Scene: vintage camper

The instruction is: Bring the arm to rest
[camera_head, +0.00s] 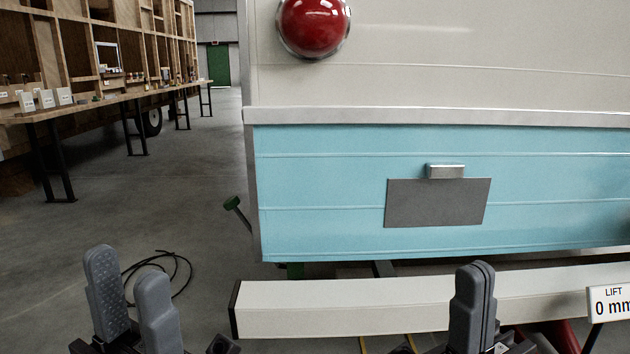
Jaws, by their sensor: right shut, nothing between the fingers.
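My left gripper (132,292) is at the bottom left, its two grey fingers upright and apart with a gap between them. It is empty. My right gripper (474,290) is at the bottom right of centre, its two grey fingers together with nothing between them. It shows in front of the pale bumper beam. Only the fingers and a little of the dark gripper bodies show; most of both arms lies below the picture's edge.
The camper's blue and cream rear (330,165) fills the right side, with a red lamp (314,25) and a grey plate (437,203). A pale bumper (340,305) runs below. A black cable (180,277) lies on the floor. A workbench (110,98) stands at left; open floor lies between.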

